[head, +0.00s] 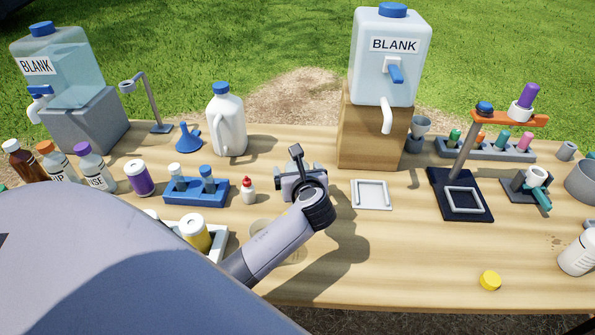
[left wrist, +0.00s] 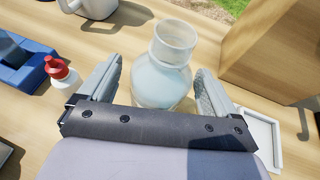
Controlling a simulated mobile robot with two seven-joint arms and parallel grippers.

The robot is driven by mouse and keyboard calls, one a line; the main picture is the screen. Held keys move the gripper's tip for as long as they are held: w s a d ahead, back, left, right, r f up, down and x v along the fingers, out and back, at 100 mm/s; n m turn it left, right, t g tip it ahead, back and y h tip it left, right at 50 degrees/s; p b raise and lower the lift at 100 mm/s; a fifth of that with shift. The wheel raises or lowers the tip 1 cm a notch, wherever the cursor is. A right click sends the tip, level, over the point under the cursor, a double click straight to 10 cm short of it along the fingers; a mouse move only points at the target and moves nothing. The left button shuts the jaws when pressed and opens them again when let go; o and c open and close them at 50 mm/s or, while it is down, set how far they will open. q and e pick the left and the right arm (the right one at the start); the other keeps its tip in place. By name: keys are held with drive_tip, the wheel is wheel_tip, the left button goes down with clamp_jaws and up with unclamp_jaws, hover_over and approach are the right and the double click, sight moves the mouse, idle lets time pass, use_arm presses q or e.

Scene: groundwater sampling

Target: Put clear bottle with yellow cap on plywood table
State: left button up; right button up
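My left gripper (head: 302,180) is over the middle of the plywood table (head: 350,285). In the left wrist view, a clear bottle (left wrist: 162,75) with an open mouth and no cap on it is between the spread fingers of the left gripper (left wrist: 160,72). Narrow gaps show beside the bottle, so the fingers do not appear to grip it. Its base is hidden by the gripper body. In the head view my gripper and forearm mostly hide this spot. A loose yellow cap (head: 490,280) lies on the table at the front right. My right gripper is out of view.
A red-capped dropper bottle (head: 248,190) and a blue rack (head: 195,192) are left of the gripper. A white square tray (head: 371,195) and a wooden block (head: 372,130) under a BLANK jug (head: 388,60) are to the right. The front middle right is mostly clear.

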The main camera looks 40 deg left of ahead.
use_arm(q)
drive_tip(key=shift+s+d+r, duration=0.1)
drive_tip(key=shift+r, duration=0.1)
drive_tip(key=p+v, duration=0.1)
drive_tip(key=v, duration=1)
drive_tip(key=shift+s+d+r, duration=0.2)
